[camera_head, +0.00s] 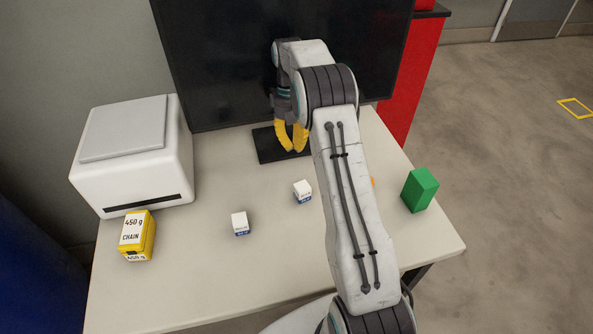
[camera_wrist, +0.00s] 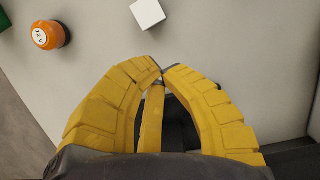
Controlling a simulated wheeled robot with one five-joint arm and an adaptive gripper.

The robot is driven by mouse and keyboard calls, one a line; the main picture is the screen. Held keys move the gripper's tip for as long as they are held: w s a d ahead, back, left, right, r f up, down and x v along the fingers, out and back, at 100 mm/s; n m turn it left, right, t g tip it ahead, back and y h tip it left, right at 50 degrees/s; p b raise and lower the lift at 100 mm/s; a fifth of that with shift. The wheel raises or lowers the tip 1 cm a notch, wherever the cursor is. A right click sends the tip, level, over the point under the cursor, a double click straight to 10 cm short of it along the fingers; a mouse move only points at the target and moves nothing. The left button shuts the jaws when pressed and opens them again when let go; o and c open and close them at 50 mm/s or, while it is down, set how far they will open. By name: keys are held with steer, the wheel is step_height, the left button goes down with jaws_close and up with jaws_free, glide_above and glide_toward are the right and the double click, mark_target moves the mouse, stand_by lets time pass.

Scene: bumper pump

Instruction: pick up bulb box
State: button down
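Two small white boxes with blue lower labels stand on the table, one left (camera_head: 240,224) and one nearer the middle (camera_head: 302,192); the print is too small to tell which is the bulb box. My gripper (camera_head: 292,149) is above the back of the table, in front of the dark monitor, apart from both boxes. Its yellow fingers (camera_wrist: 162,71) curve together with tips meeting in the wrist view, with nothing held between them. One white box (camera_wrist: 148,13) shows at the top of the wrist view, beyond the fingertips.
An orange "12 V" item (camera_wrist: 49,36) is mostly hidden behind my arm in the head view. A green box (camera_head: 420,190) stands at the right edge. A yellow chain box (camera_head: 138,236) and a white printer (camera_head: 134,160) are left. The front table is clear.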

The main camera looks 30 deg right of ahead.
mark_target(302, 192)
steer(key=shift+x, duration=4.8)
steer(key=shift+s, duration=0.1)
